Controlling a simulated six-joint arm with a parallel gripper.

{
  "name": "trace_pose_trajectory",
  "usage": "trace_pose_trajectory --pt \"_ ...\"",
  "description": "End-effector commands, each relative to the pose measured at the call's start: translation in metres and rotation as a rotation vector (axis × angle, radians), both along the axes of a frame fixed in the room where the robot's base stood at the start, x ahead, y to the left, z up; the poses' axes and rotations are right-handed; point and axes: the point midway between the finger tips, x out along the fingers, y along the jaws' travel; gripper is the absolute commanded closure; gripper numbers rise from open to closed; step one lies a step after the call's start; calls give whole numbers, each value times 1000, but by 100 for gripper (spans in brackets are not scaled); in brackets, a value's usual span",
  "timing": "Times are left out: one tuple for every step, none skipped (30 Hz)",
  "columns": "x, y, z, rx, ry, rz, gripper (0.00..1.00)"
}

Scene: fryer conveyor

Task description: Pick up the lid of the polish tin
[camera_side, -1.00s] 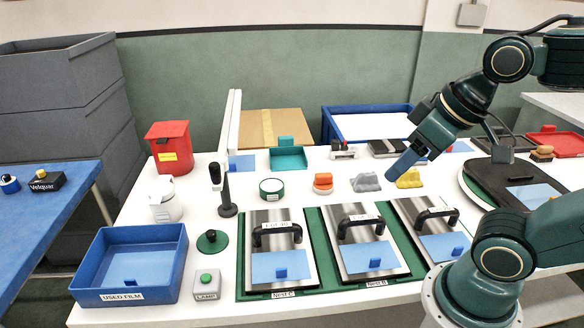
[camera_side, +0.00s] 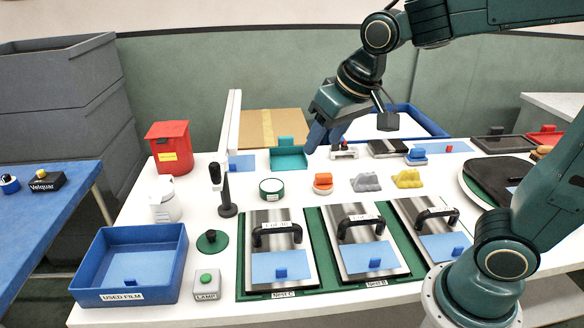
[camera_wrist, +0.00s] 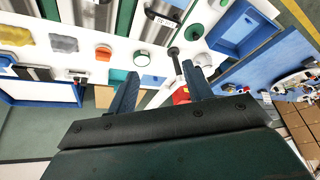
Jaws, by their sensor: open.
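The polish tin (camera_side: 271,188) looks like the round white-topped tin with a green rim, mid-table; it also shows in the wrist view (camera_wrist: 141,58). A dark green disc with a black knob (camera_side: 221,240), which looks like its lid, lies flat on the table, nearer the front and left of the tin. The disc also shows in the wrist view (camera_wrist: 194,31). My gripper (camera_side: 318,142) is open and empty, in the air behind and right of the tin. Its two blue fingers stand apart in the wrist view (camera_wrist: 160,80).
A black upright post (camera_side: 227,190) stands between disc and tin. The blue used film tray (camera_side: 130,298) and lamp button box (camera_side: 207,285) lie near the disc. Handled metal plates (camera_side: 283,225) fill the front. Orange, grey and yellow pieces sit right of the tin.

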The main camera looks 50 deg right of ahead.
Motion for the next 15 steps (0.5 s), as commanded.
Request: trace_pose_trajectory --pt "12 4 -4 1 8 -9 49" --pt "18 7 -6 2 12 -14 49" --pt "27 10 -9 2 14 -24 49" --pt "33 12 -11 3 16 -31 49" --pt "39 14 -13 2 19 -37 49" --pt "48 18 -17 3 22 -45 49" --pt "54 21 -19 3 23 -52 49" --pt "60 23 -23 3 26 -59 49" --pt "69 27 -26 3 28 -69 49" --pt "74 30 -30 3 30 -74 49" --pt "81 33 -33 2 32 -79 49" --pt "89 37 -38 2 33 -89 49" --pt "95 40 -42 1 35 -95 49" --pt "100 43 -46 0 36 -101 49" --pt "108 47 -52 -1 39 -110 49"
